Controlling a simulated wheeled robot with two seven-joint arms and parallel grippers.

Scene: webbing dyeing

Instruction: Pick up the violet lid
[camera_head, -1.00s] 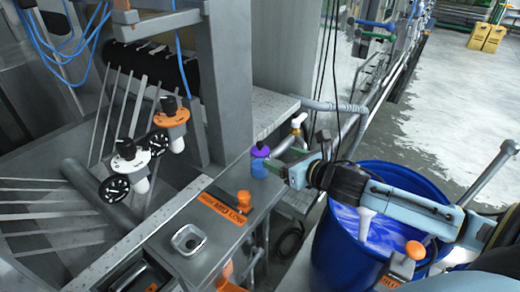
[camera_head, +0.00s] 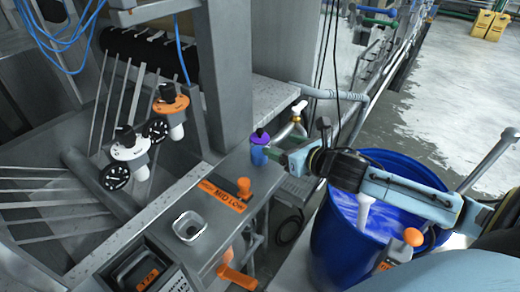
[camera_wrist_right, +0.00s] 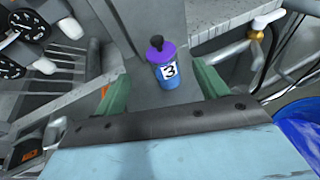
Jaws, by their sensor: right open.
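The violet lid (camera_head: 260,138) sits on a small blue bottle (camera_head: 258,156) that stands upright on the grey metal ledge. In the right wrist view the violet lid (camera_wrist_right: 159,51) has a dark knob on top, and the blue bottle (camera_wrist_right: 169,77) carries a label with a 3. My right gripper (camera_head: 280,157) reaches in from the right, close to the bottle. In the right wrist view its two green fingers (camera_wrist_right: 160,95) are spread apart, with the bottle beyond and between them, and nothing is held. My left gripper is out of view.
An orange knob (camera_head: 244,186) and a MID LOW plate (camera_head: 222,197) are on the ledge near the bottle. A small square metal cup (camera_head: 189,227) stands further left. A blue barrel (camera_head: 335,245) of blue liquid is below my right arm. A white-handled tap (camera_head: 299,108) is behind.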

